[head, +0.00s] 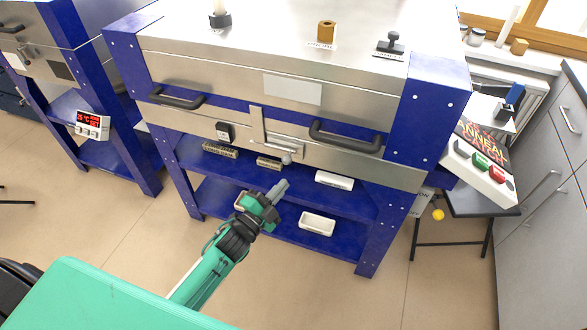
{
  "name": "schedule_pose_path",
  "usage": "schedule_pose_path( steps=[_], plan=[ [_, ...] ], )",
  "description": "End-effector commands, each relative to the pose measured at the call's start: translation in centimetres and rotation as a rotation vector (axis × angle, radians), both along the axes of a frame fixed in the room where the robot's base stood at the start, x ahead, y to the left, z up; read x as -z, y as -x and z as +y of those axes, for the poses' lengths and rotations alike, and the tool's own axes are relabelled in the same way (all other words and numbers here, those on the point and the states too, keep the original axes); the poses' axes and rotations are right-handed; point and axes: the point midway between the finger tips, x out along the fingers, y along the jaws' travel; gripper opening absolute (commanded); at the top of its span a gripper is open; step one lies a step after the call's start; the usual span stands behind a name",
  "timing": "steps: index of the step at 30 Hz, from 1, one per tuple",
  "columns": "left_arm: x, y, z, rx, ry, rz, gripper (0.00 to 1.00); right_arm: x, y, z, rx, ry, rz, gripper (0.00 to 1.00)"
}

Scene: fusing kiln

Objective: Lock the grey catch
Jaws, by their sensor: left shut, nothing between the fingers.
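The grey catch (286,148) is on the front of the kiln, at the middle of the seam under the lid. My right gripper is not in view.
A control panel (480,163) stands at the right. The floor in front is clear.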

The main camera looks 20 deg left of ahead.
Motion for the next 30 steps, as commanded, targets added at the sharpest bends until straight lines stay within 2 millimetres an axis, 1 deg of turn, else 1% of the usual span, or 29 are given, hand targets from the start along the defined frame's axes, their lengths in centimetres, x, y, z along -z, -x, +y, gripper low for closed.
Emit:
schedule_pose_path(
  steps=[7, 11, 14, 19, 28, 30],
  plan=[
    [0.0, -0.1, 0.0, -0.001, 0.001, 0.002, 0.00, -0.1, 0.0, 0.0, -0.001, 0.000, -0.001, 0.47],
    [-0.2, -0.9, -0.3, -0.001, 0.002, 0.001, 0.00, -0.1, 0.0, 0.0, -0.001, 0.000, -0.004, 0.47],
    [-0.4, -2.1, -0.7, 0.000, 0.003, 0.001, 0.00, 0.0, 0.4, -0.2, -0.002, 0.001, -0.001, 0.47],
    [-0.9, -4.9, -1.6, -0.001, 0.002, 0.002, 0.00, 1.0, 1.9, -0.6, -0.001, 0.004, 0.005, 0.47],
    [-1.7, -9.8, -3.4, -0.001, 0.002, 0.002, 0.00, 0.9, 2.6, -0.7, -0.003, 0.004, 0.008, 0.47],
    [-0.8, -9.5, -1.9, -0.002, -0.002, 0.006, 0.00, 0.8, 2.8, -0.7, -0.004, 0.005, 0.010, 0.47]
  ],
)
